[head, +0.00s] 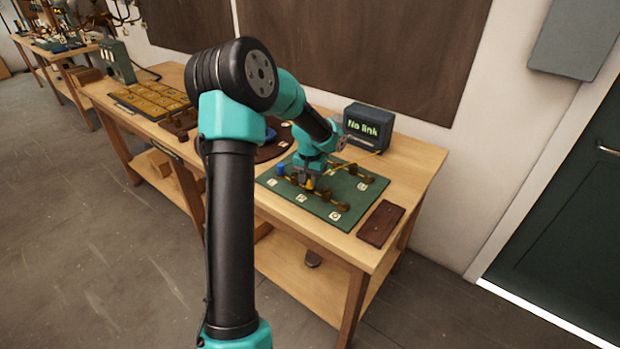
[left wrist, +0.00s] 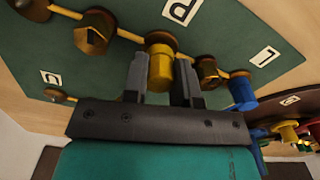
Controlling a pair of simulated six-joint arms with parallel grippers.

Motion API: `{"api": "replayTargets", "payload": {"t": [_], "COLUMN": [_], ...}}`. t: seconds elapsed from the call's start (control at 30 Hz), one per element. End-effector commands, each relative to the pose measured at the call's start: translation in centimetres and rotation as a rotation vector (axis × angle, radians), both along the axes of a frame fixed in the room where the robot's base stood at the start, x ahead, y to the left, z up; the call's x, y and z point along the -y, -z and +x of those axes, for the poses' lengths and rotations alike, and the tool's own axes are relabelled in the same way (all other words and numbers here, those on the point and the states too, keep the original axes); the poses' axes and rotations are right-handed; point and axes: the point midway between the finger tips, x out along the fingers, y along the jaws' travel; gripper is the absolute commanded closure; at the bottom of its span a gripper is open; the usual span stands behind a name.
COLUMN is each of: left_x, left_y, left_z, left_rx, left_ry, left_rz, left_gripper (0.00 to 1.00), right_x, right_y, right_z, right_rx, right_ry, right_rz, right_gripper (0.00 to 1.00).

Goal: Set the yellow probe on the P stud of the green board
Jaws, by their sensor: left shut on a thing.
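The yellow probe (left wrist: 160,68) is between the fingers of my left gripper (left wrist: 160,82), which is shut on it. Its far end lines up with a round brown stud base beside the P label (left wrist: 182,10) in the left wrist view; I cannot tell whether it touches. In the head view my left gripper (head: 309,180) is low over the green board (head: 325,210), pointing down, with a bit of yellow under it. The board's bare surface also shows in the left wrist view (left wrist: 125,65). My right gripper is not in view.
A blue probe (left wrist: 243,92) stands by the L label (left wrist: 265,56). Brass studs and yellow links (left wrist: 207,70) flank the held probe closely. A display reading "No link" (head: 368,128) stands behind the board. A dark brown slab (head: 381,223) lies at its right.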

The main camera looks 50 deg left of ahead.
Motion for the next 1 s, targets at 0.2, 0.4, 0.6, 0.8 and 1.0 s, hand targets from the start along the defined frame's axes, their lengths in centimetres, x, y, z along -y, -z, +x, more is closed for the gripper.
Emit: {"api": "replayTargets", "payload": {"t": [0.2,0.4,0.6,0.8,1.0], "left_x": [-0.01,-0.01,-0.01,-0.01,0.0], "left_y": [0.37,0.67,0.78,0.77,0.77], "left_z": [0.0,0.0,0.0,0.0,0.0], "left_rx": [0.0,0.0,0.0,0.0,0.0], "left_ry": [0.0,0.0,0.0,0.0,0.0], "left_rz": [0.0,0.0,0.0,0.0,0.0], "left_gripper": [0.97,0.97,0.64,0.45,0.44], "right_x": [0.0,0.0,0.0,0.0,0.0], "right_y": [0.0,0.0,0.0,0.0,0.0], "right_z": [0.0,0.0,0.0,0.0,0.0], "right_rx": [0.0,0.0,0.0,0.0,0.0], "right_ry": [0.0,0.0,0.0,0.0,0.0], "right_rz": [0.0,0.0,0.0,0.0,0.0], "right_gripper": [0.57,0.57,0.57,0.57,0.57]}}
